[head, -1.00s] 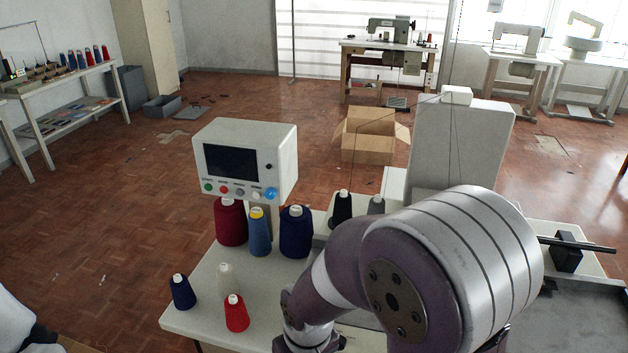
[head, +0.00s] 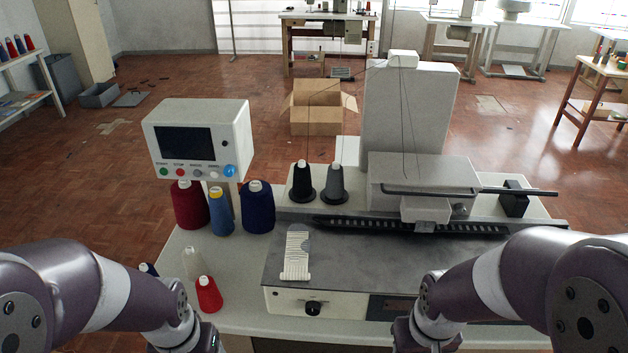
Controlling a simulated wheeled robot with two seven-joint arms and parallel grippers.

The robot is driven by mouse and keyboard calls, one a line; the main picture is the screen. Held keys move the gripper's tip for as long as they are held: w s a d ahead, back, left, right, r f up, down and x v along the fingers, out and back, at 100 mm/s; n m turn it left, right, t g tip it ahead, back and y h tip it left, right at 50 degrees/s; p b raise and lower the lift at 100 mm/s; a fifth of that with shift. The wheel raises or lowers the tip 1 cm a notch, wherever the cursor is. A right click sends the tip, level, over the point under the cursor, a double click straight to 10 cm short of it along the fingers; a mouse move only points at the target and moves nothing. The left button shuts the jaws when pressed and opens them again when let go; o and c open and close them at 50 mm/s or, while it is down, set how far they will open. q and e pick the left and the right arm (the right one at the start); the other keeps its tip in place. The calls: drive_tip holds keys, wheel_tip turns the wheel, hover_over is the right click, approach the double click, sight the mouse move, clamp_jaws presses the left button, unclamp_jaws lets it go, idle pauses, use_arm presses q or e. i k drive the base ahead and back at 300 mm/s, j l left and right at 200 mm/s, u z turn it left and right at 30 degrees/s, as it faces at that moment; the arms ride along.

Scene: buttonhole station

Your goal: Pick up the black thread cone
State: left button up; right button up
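The black thread cone (head: 301,183) stands upright on a dark round base at the back left of the buttonhole machine, its white tip up. A dark grey cone (head: 334,185) stands close to its right on a similar base. My two arms come in at the lower left and lower right corners, in front of the machine and well short of the black cone. Both grippers are below the picture's lower edge, so their fingers are hidden.
A control box (head: 197,140) on a post stands left of the cone. Dark red (head: 188,207), blue (head: 221,214) and navy (head: 257,208) cones stand below it. A white cone (head: 191,264) and a red cone (head: 208,294) are nearer. The sewing head (head: 422,184) is to the right.

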sight(302, 187)
drive_tip(key=i+j, duration=0.2)
drive_tip(key=j, duration=0.15)
drive_tip(key=i+j, duration=0.15)
drive_tip(key=j, duration=0.2)
drive_tip(key=i+j+z, duration=0.1)
drive_tip(key=j, duration=0.25)
drive_tip(key=i+j, duration=0.25)
drive_tip(key=j+z, duration=0.05)
drive_tip(key=j, duration=0.05)
